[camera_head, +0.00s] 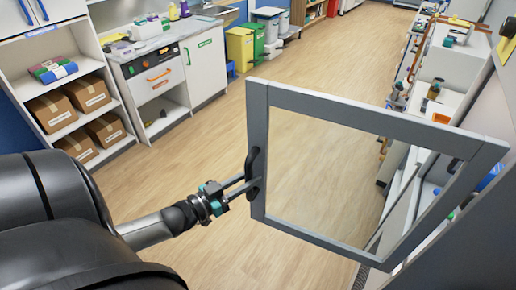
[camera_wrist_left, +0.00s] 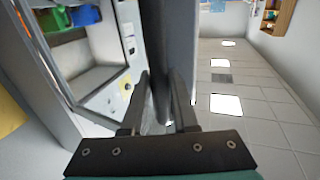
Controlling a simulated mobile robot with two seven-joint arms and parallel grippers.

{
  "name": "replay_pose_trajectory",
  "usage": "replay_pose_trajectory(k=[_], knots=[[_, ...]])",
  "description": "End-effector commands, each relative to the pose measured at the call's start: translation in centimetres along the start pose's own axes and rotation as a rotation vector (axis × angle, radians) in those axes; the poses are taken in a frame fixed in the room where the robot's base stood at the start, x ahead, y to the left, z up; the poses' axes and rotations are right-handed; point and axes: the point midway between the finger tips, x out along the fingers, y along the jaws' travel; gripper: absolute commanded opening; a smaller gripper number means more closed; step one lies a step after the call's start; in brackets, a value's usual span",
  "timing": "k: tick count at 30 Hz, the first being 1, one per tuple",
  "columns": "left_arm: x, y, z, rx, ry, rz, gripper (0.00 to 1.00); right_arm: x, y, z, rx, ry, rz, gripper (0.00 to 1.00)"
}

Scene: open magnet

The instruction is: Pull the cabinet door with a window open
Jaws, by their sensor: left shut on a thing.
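The cabinet door with a window (camera_head: 257,125) has a grey frame around a clear pane. It stands swung out from the cabinet on the right in the head view. Its black upright handle (camera_head: 254,160) is on the left edge of the frame. My left gripper (camera_head: 252,185) is shut on this handle, its fingers reaching in from the left. In the left wrist view the dark handle (camera_wrist_left: 174,45) runs upright between the two fingers of my left gripper (camera_wrist_left: 160,95). My right gripper is not in view.
Wooden floor (camera_head: 200,140) lies open between the door and the far left units. A shelf (camera_head: 70,75) with cardboard boxes and a white counter unit (camera_head: 205,65) stand at the left. Yellow and green bins (camera_head: 245,45) are at the back. Cluttered shelves (camera_head: 435,100) show behind the door.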

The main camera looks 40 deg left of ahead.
Motion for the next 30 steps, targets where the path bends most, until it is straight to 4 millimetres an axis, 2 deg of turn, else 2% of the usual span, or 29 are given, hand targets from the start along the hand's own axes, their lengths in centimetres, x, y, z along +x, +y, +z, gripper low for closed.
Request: replay_pose_trajectory(k=[7,20,21,28,30], knots=[[-1.2,0.9,-0.2,-0.002,0.007,-0.024,0.0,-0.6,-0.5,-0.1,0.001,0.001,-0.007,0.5],[-1.3,1.0,-0.1,-0.001,0.006,-0.029,0.0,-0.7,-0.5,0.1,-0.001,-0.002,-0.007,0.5],[-1.3,1.0,-0.1,-0.001,0.006,-0.029,0.3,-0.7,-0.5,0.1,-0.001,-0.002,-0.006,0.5],[-1.4,0.8,-0.1,-0.001,0.004,-0.032,0.56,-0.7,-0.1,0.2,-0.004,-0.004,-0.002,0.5],[-1.4,0.8,-0.1,0.0,0.004,-0.032,0.57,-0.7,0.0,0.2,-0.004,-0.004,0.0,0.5]])
